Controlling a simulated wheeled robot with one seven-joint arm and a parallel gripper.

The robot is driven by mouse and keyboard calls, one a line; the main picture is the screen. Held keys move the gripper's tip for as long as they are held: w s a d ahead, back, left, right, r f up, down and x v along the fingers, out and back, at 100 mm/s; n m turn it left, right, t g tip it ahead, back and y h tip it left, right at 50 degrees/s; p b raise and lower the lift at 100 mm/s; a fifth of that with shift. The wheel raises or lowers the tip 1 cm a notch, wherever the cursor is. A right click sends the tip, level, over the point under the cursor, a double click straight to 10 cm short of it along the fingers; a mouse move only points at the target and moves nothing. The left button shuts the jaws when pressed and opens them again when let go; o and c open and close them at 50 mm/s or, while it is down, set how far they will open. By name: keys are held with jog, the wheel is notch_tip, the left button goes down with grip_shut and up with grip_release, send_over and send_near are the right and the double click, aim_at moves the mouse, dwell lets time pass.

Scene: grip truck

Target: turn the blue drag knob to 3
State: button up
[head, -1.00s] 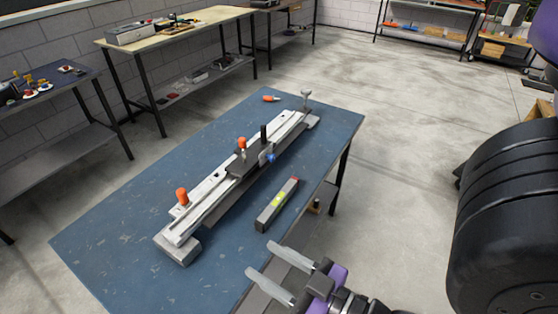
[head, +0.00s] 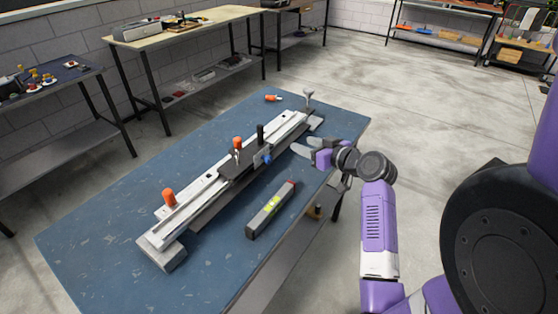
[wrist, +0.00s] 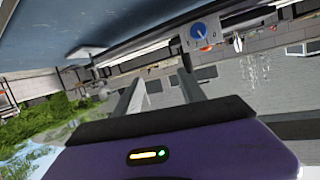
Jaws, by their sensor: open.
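The blue drag knob (head: 266,159) sits on a small grey plate on the front side of the dark carriage (head: 238,165) of a long rail device (head: 203,185). In the wrist view the knob (wrist: 199,31) is round with a white pointer line, on a light dial plate above and right of my fingers. The dial numbers are too small to read surely. My gripper (head: 301,147) is to the right of the knob, near the table's right edge, apart from it and empty. In the wrist view its two fingers (wrist: 160,77) stand apart.
A grey level-like bar (head: 270,210) lies on the blue table (head: 110,240) in front of the rail. Orange knobs (head: 169,197) and a black post (head: 260,133) rise from the device. An orange-handled tool (head: 273,98) lies at the far end. The table's front left is clear.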

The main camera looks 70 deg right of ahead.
aim_at(270, 160)
jog(key=a+f+n+y, duration=0.1)
jog(key=w+a+f+n+y, duration=0.1)
jog(key=a+y, duration=0.1)
jog(key=w+a+f+n+y, duration=0.1)
jog(key=a+n, duration=0.1)
jog(key=shift+a+t+y, duration=0.2)
jog(key=shift+t+y, duration=0.1)
jog(key=shift+p+x, duration=0.45)
jog(key=shift+x, duration=3.35)
grip_shut()
